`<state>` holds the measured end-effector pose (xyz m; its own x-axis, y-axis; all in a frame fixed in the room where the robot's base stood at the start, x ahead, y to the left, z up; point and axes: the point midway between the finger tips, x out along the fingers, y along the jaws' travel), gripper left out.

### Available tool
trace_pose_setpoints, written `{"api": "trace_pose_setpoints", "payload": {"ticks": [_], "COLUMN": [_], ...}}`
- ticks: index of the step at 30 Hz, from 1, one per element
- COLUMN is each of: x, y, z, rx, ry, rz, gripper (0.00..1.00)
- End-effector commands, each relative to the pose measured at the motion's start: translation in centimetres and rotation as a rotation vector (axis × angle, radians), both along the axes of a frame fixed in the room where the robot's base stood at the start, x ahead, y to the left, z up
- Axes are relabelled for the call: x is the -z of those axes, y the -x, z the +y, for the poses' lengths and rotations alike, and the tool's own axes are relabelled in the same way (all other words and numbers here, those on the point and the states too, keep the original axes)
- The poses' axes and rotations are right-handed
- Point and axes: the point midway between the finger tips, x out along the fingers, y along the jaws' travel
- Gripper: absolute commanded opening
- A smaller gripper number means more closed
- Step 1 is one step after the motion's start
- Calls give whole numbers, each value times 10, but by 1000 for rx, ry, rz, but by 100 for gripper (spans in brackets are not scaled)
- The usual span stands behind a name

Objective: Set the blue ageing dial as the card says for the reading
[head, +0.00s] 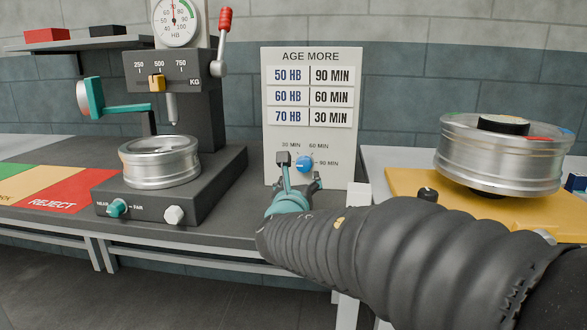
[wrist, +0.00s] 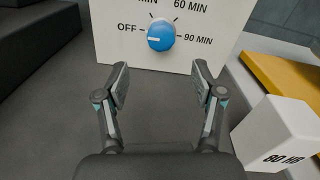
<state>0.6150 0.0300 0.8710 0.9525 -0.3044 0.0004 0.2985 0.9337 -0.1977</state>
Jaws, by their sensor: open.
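The blue ageing dial (head: 304,163) is on the front of a pale panel (head: 277,130). In the wrist view, the dial (wrist: 161,35) has a white mark pointing left, towards OFF; 90 MIN is at its right. The card (head: 311,96) reads AGE MORE: 50 HB 90 MIN, 60 HB 60 MIN, 70 HB 30 MIN. The round HB gauge (head: 176,20) is cut off at the top; its needle points roughly upward, near 60, but I cannot read it exactly. My gripper (wrist: 161,84) is open and empty, in front of and below the dial, apart from it.
A metal wheel (head: 500,153) rests over a yellow base (head: 410,180) at right. The hardness tester (head: 205,110) holds another wheel (head: 160,163) at left. Bare dark bench lies under my gripper.

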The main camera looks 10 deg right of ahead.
Motion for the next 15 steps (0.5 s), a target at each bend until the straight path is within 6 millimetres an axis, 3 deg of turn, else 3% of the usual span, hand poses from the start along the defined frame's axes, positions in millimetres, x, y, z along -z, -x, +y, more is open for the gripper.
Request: {"api": "trace_pose_setpoints", "payload": {"ticks": [7,15], "x": [0,0], "y": [-44,-73], "z": [-16,-27], "rx": [5,5], "ry": [-1,-2], "rz": [2,0], "gripper": [68,68]}}
